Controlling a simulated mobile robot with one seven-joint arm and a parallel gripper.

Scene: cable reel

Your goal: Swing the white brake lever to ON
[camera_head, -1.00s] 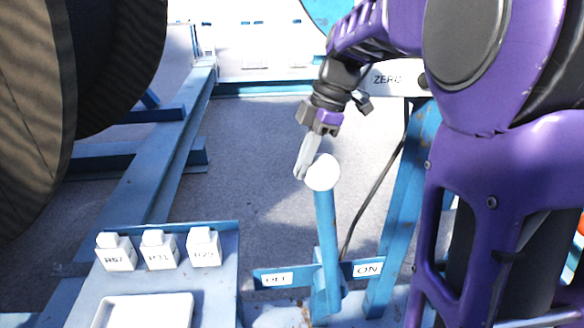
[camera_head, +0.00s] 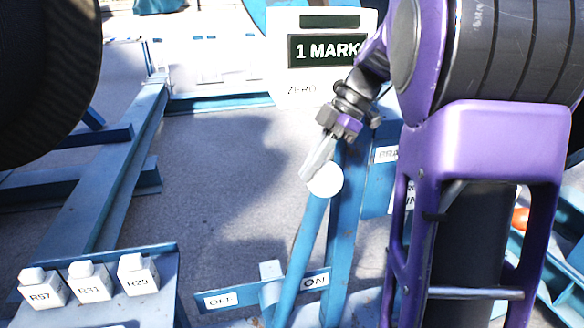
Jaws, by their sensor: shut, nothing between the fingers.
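The brake lever is a blue bar (camera_head: 307,238) topped by a round white knob (camera_head: 325,180). It leans to the right and stands close to the ON label (camera_head: 315,281). The OFF label (camera_head: 221,299) is to its left. My gripper (camera_head: 313,172) is shut and empty, with its fingertips at the upper left side of the knob. They look as if they touch it, but I cannot tell for certain. The lever's foot is at the bottom edge of the view.
A display panel (camera_head: 322,50) reads "1 MARK" at the back. Several white labelled blocks (camera_head: 88,282) stand on a blue tray at lower left. A dark reel (camera_head: 45,80) fills the upper left. A blue post (camera_head: 345,230) stands just right of the lever.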

